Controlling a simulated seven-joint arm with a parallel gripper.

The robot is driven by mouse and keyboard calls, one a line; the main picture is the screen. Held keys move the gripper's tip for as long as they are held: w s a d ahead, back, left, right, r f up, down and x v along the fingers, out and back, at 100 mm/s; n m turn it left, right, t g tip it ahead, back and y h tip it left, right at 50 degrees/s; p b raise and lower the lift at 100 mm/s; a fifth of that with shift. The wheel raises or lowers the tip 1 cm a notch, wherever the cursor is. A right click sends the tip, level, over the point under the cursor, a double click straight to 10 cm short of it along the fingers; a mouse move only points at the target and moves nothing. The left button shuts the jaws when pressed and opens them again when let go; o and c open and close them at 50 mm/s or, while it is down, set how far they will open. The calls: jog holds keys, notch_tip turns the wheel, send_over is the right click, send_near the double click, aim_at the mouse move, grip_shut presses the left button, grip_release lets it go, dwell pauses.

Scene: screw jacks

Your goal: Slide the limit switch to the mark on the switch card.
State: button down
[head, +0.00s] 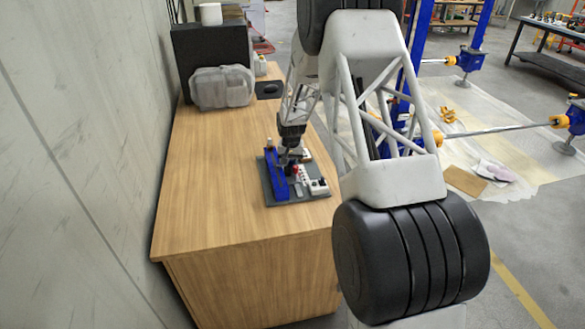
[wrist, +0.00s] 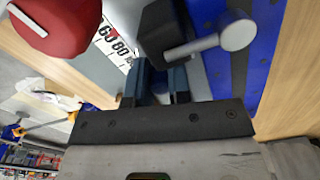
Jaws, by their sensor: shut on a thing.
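In the wrist view, my gripper (wrist: 158,80) is shut on the limit switch (wrist: 163,28), a black block with a grey lever ending in a round tip. The switch is beside the blue rail (wrist: 268,75). A white strip with black numbers, 60 and 80 readable (wrist: 112,44), shows left of the switch; I cannot tell whether it is the switch card, and I see no clear target mark. In the head view, my gripper (head: 290,150) is down over the blue rail unit (head: 276,178), and the switch itself is hidden or too small to tell.
A red knob (wrist: 60,22) stands close on the left in the wrist view. The unit sits on a dark base plate (head: 290,200) with a white block (head: 318,187) at its right. A grey case (head: 222,87) stands farther back. The table's left part (head: 210,190) is clear.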

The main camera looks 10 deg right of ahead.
jog(key=shift+w, duration=0.2)
jog(key=c, duration=1.3)
grip_release()
jog(key=shift+c, duration=0.2)
jog(key=shift+r, duration=0.15)
jog(key=shift+r, duration=3.8)
jog(key=shift+r, duration=0.1)
